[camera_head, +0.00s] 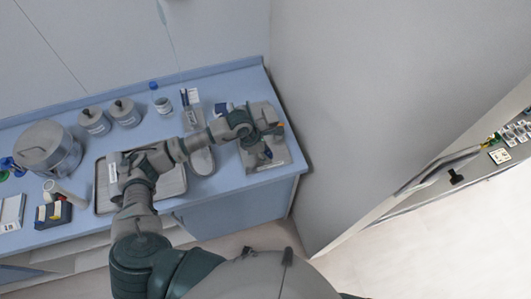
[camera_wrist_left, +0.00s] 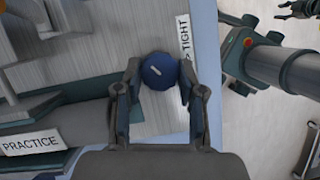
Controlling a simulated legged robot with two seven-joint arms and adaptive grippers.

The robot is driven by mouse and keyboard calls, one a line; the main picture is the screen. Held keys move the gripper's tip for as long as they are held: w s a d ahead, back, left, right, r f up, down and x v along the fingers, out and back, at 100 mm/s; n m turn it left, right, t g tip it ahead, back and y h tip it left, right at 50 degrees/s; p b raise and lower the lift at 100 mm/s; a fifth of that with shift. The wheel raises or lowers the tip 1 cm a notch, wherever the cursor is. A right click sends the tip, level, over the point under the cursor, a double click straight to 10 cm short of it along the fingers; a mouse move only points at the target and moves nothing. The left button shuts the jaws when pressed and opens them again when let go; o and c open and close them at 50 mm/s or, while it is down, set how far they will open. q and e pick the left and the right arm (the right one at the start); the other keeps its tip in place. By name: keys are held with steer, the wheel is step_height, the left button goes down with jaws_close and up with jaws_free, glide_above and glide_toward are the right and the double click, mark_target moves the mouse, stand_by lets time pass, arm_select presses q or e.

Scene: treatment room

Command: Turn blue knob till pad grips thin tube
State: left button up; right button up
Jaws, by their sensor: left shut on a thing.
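The blue knob (camera_wrist_left: 158,71) sits between the two fingers of my left gripper (camera_wrist_left: 160,88) in the left wrist view. It is round, with a short pale mark on its face. The gripper is shut on it. A label reading "TIGHT" (camera_wrist_left: 184,38) is beside the knob. In the head view my left gripper (camera_head: 268,150) is over the grey device (camera_head: 282,166) at the counter's right end. The thin tube and the pad cannot be made out.
A "PRACTICE" label (camera_wrist_left: 30,143) lies left of the gripper. The blue counter (camera_head: 240,200) also holds a metal tray (camera_head: 101,190), two grey jars (camera_head: 124,112), a large round pot (camera_head: 45,146) and bottles. A wall stands close on the right.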

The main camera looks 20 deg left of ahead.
arm_select(q)
steer(key=shift+w+d+r, duration=0.15)
steer(key=shift+r, duration=0.05)
stand_by(0.7)
steer(key=o, duration=1.1)
steer(key=shift+d+f, duration=0.1)
steer(key=shift+d, duration=0.05)
steer(key=v, duration=1.2)
